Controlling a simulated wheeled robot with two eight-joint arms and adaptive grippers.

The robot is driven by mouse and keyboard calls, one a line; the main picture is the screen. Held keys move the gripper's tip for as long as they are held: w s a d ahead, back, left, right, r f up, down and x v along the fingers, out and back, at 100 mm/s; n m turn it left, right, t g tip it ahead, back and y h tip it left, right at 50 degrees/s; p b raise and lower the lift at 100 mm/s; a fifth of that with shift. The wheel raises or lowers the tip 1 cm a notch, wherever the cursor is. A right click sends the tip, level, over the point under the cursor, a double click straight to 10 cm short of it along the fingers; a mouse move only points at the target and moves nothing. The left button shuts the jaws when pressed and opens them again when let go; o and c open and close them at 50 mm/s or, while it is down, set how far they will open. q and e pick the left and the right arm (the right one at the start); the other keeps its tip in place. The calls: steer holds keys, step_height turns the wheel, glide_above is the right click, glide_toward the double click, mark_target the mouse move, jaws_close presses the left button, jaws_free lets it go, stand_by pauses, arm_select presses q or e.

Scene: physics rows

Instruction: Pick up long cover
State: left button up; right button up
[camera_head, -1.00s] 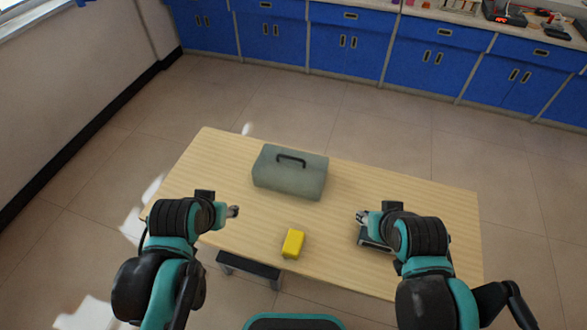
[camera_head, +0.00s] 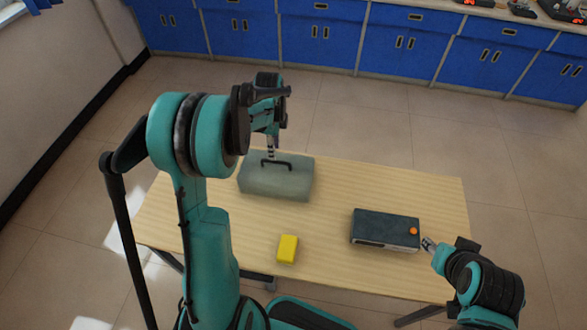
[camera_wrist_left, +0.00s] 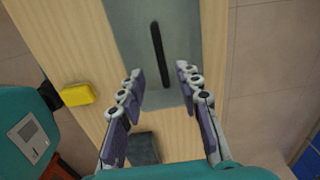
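The long cover appears to be the top of the grey-green box (camera_head: 262,186), which carries a black bar handle (camera_head: 277,165). It stands at the back left of the table. My left gripper (camera_head: 270,152) points down over the handle. The black handle (camera_wrist_left: 157,50) lies ahead, lined up with the gap, on the grey-green top (camera_wrist_left: 185,30). I cannot tell the exact height gap. My right gripper (camera_head: 429,245) is by the dark box's right end, and its finger opening is unclear.
A yellow block (camera_head: 287,249) lies near the table's front edge. A dark box with an orange button (camera_head: 385,229) lies at the right. The wooden table (camera_head: 340,185) is clear between them. Blue cabinets (camera_head: 330,40) stand at the back.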

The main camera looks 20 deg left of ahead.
mark_target(276, 162)
arm_select(q)
step_height(276, 162, down, 3)
steer(key=shift+w+d+r+b, duration=0.1)
steer(key=shift+b, duration=0.4)
step_height(276, 162, down, 4)
steer(key=shift+f+b, duration=0.25)
steer(key=shift+b, duration=0.8)
steer(key=shift+f, duration=0.4)
steer(key=shift+r, duration=0.1)
steer(key=shift+c, duration=0.9)
jaws_close()
